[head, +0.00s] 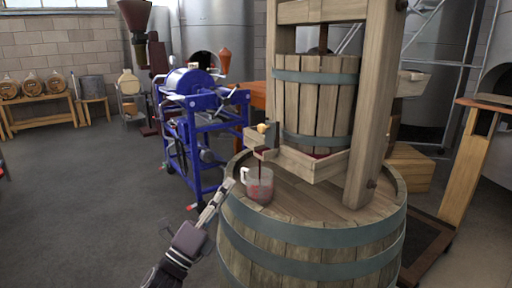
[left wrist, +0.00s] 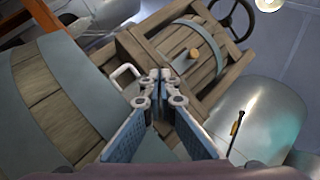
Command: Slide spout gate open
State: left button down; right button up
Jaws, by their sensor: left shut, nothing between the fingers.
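A wooden press stands on a large barrel (head: 285,250), with a slatted basket (head: 315,100) over a square wooden tray (head: 312,166). At the tray's left corner is a dark spout (head: 265,154), with a light round knob (head: 262,128) above it, seemingly the gate's handle. The knob also shows in the left wrist view (left wrist: 193,54). A clear jug (head: 260,187) with a white handle and reddish tint stands on the barrel top below the spout. My left gripper (head: 229,184) is shut and empty, left of the jug and below the knob, apart from the knob. The gate plate is not clear.
A blue wheeled machine (head: 192,90) stands behind, left of the press. A thick wooden press post (head: 367,110) rises right of the basket. Steel tanks (head: 212,27) line the back. The floor at left is clear.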

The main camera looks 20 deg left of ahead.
pick_arm(q)
jog(key=w+d+r+m+h, duration=0.1)
jog(key=r+m+h, duration=0.1)
jog(key=r, duration=0.1)
jog(key=w+d+r+m+g+h+p, duration=0.1)
jog(key=w+d+r+m+h, duration=0.1)
jog(key=r+m, duration=0.1)
jog(key=w+d+r+m+h, duration=0.1)
jog(key=d+r+m+h, duration=0.1)
jog(key=r, duration=0.1)
jog(key=shift+w+d+r+m+g, duration=0.15)
jog(key=shift+w+d+m+g, duration=0.05)
jog(key=shift+m+g, duration=0.1)
jog(key=shift+w+d+r, duration=0.35)
jog(key=shift+w+r, duration=0.05)
jog(key=shift+w, duration=0.1)
pick_arm(e)
jog(key=s+f, duration=0.3)
jog(key=f, duration=0.3)
jog(key=shift+d+f, duration=0.15)
jog(key=shift+f, duration=0.25)
pick_arm(q)
jog(key=shift+a, duration=0.1)
pick_arm(e)
jog(key=shift+s, duration=0.1)
